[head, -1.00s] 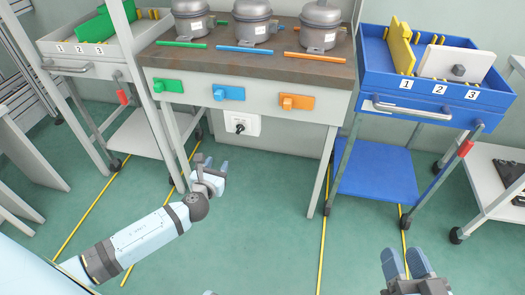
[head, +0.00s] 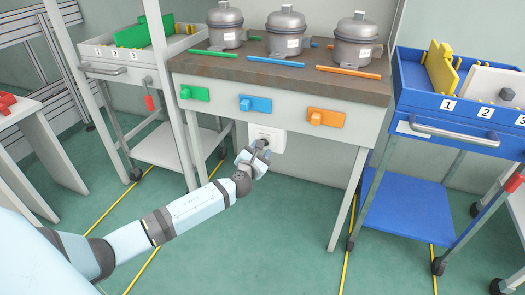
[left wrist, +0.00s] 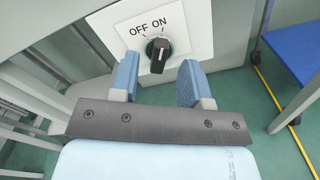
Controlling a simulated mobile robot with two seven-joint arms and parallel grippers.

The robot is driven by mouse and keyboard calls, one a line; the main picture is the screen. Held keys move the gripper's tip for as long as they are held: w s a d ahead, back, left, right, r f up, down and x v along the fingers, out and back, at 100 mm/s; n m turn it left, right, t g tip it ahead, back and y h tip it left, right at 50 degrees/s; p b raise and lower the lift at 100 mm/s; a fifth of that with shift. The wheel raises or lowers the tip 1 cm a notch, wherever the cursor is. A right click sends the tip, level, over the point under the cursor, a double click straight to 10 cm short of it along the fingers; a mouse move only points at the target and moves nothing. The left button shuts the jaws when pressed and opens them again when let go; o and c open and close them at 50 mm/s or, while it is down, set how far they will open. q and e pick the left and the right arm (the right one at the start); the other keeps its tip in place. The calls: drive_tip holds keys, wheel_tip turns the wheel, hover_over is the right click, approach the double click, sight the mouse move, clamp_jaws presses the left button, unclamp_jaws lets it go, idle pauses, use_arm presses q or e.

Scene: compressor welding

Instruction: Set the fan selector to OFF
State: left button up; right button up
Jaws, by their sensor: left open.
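The fan selector is a black knob (left wrist: 158,52) on a white plate (left wrist: 185,22) marked OFF at left and ON at right. The knob's bar stands nearly upright, its top leaning slightly towards ON. In the head view the plate (head: 266,131) sits under the workbench, with the knob partly hidden by my left gripper (head: 256,157). In the left wrist view my left gripper (left wrist: 158,75) is open and empty, its two blue fingers either side of the knob's lower end and apart from it. My right gripper is out of view.
Several grey compressors stand on top. A blue cart (head: 405,205) stands to the right and a grey cart (head: 160,145) to the left.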

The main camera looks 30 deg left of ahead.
use_arm(q)
drive_tip(key=shift+x, duration=1.2)
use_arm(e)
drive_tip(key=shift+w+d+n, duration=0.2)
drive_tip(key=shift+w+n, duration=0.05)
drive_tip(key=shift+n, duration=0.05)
use_arm(q)
clamp_jaws()
drive_tip(key=shift+n, duration=0.4)
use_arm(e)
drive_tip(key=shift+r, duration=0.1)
use_arm(q)
drive_tip(key=n, duration=1.1)
drive_tip(key=shift+s+a, duration=0.1)
drive_tip(key=shift+a, duration=0.25)
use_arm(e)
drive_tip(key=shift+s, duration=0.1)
use_arm(q)
drive_tip(key=shift+n, duration=0.3)
